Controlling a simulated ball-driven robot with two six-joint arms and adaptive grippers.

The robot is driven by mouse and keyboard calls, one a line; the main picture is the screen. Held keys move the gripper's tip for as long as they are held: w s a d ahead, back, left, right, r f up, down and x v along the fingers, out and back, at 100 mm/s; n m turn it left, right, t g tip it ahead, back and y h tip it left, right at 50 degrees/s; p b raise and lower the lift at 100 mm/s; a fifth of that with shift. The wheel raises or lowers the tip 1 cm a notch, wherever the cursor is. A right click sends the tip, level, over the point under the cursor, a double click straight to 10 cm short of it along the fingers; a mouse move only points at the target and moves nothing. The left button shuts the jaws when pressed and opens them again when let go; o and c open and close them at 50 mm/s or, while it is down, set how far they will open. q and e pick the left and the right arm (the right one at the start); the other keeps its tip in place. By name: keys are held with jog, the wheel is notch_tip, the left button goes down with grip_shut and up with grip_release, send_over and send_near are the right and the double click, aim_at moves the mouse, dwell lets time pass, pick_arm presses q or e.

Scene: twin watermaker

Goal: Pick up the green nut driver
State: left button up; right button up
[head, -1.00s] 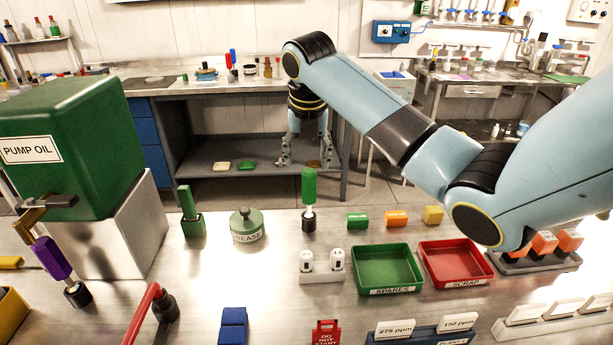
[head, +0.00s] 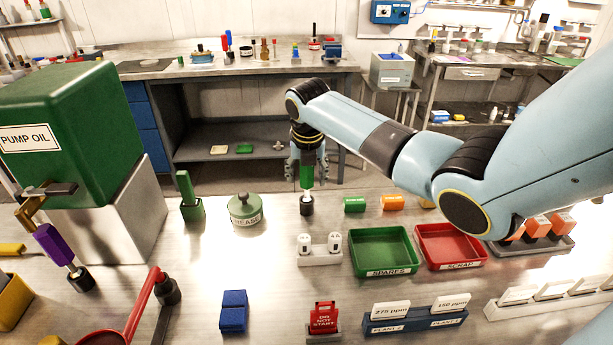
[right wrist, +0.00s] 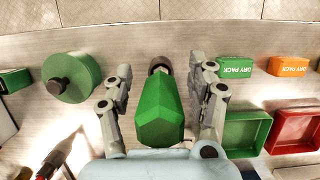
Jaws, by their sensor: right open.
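The green nut driver (head: 306,178) stands upright on the metal bench, its green handle up and its shank in a dark round base. My right gripper (head: 307,165) hangs over it, pointing down, with its fingers to either side of the handle. In the right wrist view the green handle (right wrist: 160,115) lies between the two open fingers of the right gripper (right wrist: 161,100), with a gap on each side. The fingers do not appear to touch it. My left gripper is in neither view.
A green grease pot (head: 244,208) and a green block holder (head: 192,207) stand to the left. Green (head: 355,204) and orange (head: 392,202) dry packs lie to the right. A white two-piece holder (head: 320,252), the spares tray (head: 385,272) and the scrap tray (head: 455,264) are in front.

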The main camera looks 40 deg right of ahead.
jog(key=shift+c, duration=0.9)
jog(key=shift+r, duration=0.1)
jog(key=c, duration=1)
jog(key=shift+r, duration=0.4)
jog(key=s+d+r+b, duration=0.1)
jog(key=d+r, duration=0.2)
jog(key=s+d+r, duration=0.2)
jog(key=d+r, duration=0.1)
jog(key=d, duration=0.1)
jog(key=s+d+r+b, duration=0.1)
jog(key=s+d+r, duration=0.1)
jog(key=d+r, duration=0.1)
jog(key=shift+d+r+b, duration=0.25)
jog(key=shift+r+b, duration=0.1)
jog(key=shift+r, duration=0.25)
